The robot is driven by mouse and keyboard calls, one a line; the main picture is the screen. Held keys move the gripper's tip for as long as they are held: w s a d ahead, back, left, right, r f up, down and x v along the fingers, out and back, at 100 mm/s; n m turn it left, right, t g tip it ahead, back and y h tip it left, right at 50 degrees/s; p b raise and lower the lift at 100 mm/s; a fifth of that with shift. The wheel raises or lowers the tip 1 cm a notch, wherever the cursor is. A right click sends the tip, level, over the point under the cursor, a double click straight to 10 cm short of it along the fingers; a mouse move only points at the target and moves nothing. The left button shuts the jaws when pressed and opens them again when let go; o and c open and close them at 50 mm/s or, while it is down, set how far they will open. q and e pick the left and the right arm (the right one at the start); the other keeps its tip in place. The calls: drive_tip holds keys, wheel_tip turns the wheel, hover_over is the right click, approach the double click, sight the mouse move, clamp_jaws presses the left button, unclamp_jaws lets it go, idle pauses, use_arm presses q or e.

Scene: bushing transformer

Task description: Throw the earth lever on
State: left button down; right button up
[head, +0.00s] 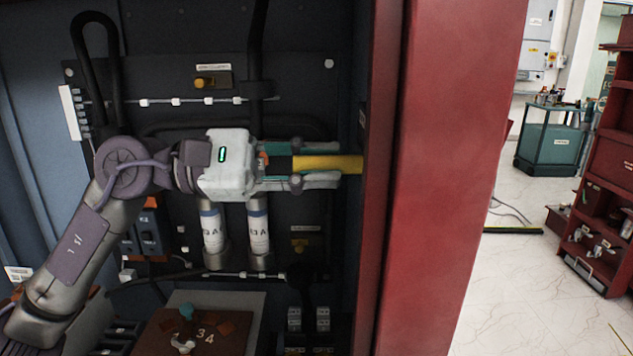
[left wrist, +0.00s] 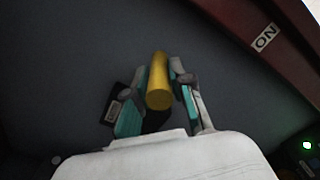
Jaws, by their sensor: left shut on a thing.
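The earth lever (head: 345,164) shows as a yellow bar at the right side of the cabinet's inside, in the head view. My left gripper (head: 318,164) reaches it from the left and is shut on it, with one finger above and one below. In the left wrist view the lever (left wrist: 158,88) is a yellow round handle between the two teal-padded fingers of the left gripper (left wrist: 157,92). The fingers hide part of its sides, and its pivot is not visible. An ON label (left wrist: 265,38) sits on the red frame at the upper right. My right gripper is not in view.
The red cabinet post (head: 445,170) stands close to the right of the gripper. Two white labelled cylinders (head: 212,230) stand below the left hand, and black cables (head: 258,50) run above. Open floor lies beyond the post.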

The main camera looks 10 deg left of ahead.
use_arm(q)
drive_tip(key=shift+f+m+b, duration=0.4)
drive_tip(key=shift+f+b, duration=0.05)
drive_tip(key=c, duration=1)
unclamp_jaws()
drive_tip(key=a, duration=0.4)
drive_tip(key=s+a, duration=0.1)
drive_tip(key=a, duration=0.3)
drive_tip(key=s+a, duration=0.1)
drive_tip(key=a, duration=0.3)
drive_tip(key=shift+s, duration=0.25)
drive_tip(key=shift+d, duration=0.1)
